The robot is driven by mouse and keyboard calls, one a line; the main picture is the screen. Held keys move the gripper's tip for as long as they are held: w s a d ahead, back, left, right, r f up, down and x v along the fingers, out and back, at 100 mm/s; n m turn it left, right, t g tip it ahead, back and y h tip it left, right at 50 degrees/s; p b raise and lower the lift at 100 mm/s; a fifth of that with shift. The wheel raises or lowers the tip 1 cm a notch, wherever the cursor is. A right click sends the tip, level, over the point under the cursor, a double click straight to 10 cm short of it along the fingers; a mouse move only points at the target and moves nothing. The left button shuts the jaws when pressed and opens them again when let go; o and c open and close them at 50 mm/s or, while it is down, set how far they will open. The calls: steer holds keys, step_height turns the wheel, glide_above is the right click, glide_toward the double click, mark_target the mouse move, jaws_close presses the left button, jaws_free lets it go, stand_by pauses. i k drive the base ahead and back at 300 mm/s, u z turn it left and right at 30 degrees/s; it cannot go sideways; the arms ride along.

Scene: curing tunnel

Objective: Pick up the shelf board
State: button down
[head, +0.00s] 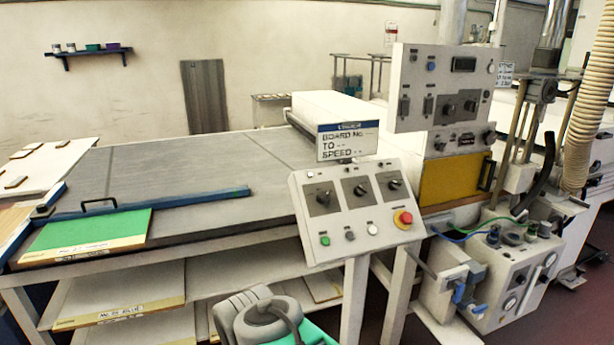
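A pale board (118,290) with a labelled front edge lies flat on the shelf under the conveyor table, at the lower left. A green-topped board (92,231), also labelled on its front edge, lies on the table's front left corner. I cannot tell for certain which one is the shelf board. More pale boards lie under the table, partly cut off or hidden. Grey and teal rounded parts at the bottom centre look like my own arm. No gripper fingers show, and nothing is seen holding either board.
A blue bar with a black handle (99,203) lies across the table (200,165). A control panel (352,207) overhangs the table's right front, with a table leg (353,300) below. Machinery with cables and a hose (590,100) fills the right. Boards lie at far left.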

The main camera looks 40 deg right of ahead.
mark_target(75, 239)
steer(key=z, duration=0.25)
steer(key=i, duration=0.1)
steer(key=u, duration=0.15)
steer(key=k, duration=0.6)
steer(key=z, duration=0.4)
steer(key=i, duration=1.25)
steer(key=u, duration=0.55)
